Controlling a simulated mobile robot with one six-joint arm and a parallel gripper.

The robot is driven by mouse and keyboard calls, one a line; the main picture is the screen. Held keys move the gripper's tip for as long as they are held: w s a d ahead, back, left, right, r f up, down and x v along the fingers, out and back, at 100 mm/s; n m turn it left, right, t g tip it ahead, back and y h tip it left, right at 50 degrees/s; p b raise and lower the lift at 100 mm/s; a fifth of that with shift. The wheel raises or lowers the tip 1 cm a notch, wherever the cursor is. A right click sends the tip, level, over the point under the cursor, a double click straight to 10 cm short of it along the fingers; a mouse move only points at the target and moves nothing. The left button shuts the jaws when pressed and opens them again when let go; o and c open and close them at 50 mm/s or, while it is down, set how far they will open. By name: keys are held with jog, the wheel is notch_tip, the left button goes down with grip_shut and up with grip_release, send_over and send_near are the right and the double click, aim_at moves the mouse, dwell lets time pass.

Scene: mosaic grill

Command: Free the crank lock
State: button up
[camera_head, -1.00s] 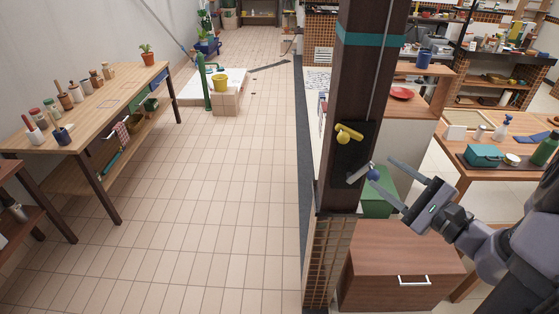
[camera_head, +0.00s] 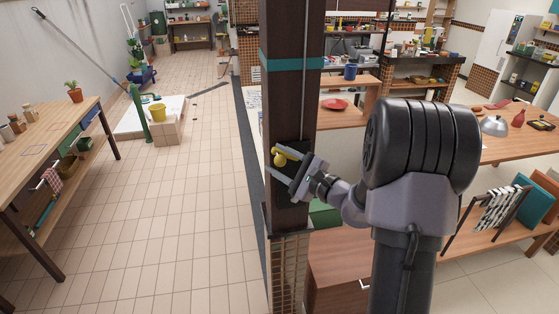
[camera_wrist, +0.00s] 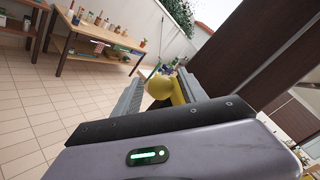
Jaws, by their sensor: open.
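A yellow lever with a round knob (camera_head: 280,156) sits on a black plate (camera_head: 291,150) fixed to the dark post. My gripper (camera_head: 290,167) is open at the plate, right by the lever, in the head view. In the wrist view the yellow knob (camera_wrist: 160,86) shows between the two open fingers (camera_wrist: 157,92). I cannot tell whether either finger touches it. The metal crank and its blue knob are not clearly visible; my gripper covers that part of the plate in the head view.
The dark post (camera_head: 287,90) carries a teal band and a thin cable above the plate. A wooden cabinet (camera_head: 340,262) and a green box (camera_head: 324,214) stand right of the post. The tiled floor (camera_head: 180,220) to the left is clear.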

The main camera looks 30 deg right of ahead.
jog(key=shift+c, duration=0.2)
grip_shut()
